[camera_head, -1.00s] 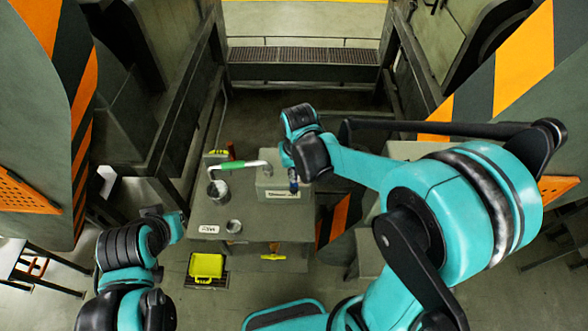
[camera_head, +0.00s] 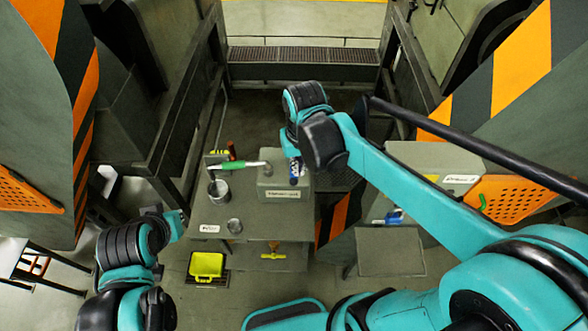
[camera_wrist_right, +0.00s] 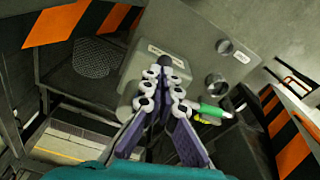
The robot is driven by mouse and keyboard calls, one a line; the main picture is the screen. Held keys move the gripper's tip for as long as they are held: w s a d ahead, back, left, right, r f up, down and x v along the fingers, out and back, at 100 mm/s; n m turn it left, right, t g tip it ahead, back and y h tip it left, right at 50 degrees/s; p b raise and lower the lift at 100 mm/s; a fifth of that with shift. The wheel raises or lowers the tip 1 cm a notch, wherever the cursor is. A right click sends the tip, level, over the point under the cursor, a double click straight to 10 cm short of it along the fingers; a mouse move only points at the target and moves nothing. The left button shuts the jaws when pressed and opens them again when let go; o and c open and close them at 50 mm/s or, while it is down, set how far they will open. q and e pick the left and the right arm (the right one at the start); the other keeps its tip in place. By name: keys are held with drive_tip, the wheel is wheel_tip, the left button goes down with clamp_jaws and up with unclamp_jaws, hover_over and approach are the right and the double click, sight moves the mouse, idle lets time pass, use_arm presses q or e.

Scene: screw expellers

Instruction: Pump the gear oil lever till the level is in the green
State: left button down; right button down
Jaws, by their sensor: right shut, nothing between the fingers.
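A pump lever with a green grip (camera_head: 232,165) lies roughly level over a grey labelled box (camera_head: 285,189) on the grey bench (camera_head: 215,217). Its green grip also shows in the right wrist view (camera_wrist_right: 212,110), just right of my fingers. My right gripper (camera_head: 295,180) is over the top of the box, to the right of the grip. In the right wrist view my right gripper (camera_wrist_right: 169,75) is shut and empty, with its tips over the box (camera_wrist_right: 170,52). I cannot make out an oil level or a green zone. My left arm is at lower left; its fingers do not show.
A metal cup (camera_head: 219,192) and a smaller round part (camera_head: 234,226) stand on the bench. A yellow container (camera_head: 208,265) sits below. A second labelled box (camera_head: 440,165) stands at right. Striped panels flank both sides.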

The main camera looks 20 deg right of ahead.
drive_tip(key=r, duration=0.3)
drive_tip(key=shift+s+r, duration=0.2)
drive_tip(key=shift+r, duration=0.2)
idle(0.5)
